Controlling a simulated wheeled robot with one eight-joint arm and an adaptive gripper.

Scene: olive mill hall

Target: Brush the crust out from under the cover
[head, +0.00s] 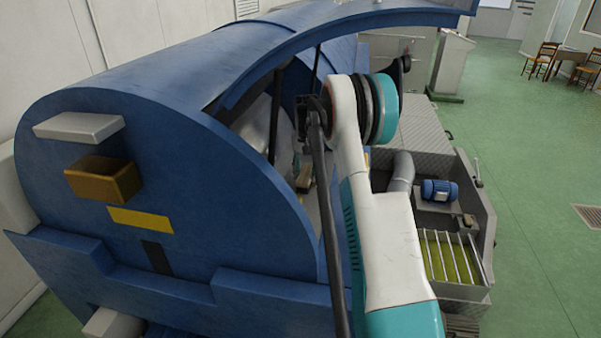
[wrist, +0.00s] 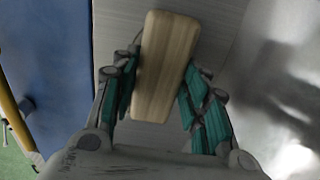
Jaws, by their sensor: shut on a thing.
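My gripper (wrist: 160,72) is shut on a wooden-backed brush (wrist: 165,45), seen in the wrist view with teal finger pads on both sides of its pale block. The bristles are hidden under the block. In the head view the blue curved cover (head: 345,22) is raised on dark struts over the opening of the big blue machine. My arm reaches in under the cover and blocks much of the opening. I cannot make out any crust in either view.
The machine's blue end wall (head: 160,190) is on the left, with a brass box (head: 103,178) on it. A shiny metal surface (wrist: 285,90) lies to the right in the wrist view. A blue motor (head: 440,191) and a grated tank (head: 452,258) stand right of my arm. Green floor (head: 540,220) is open beyond.

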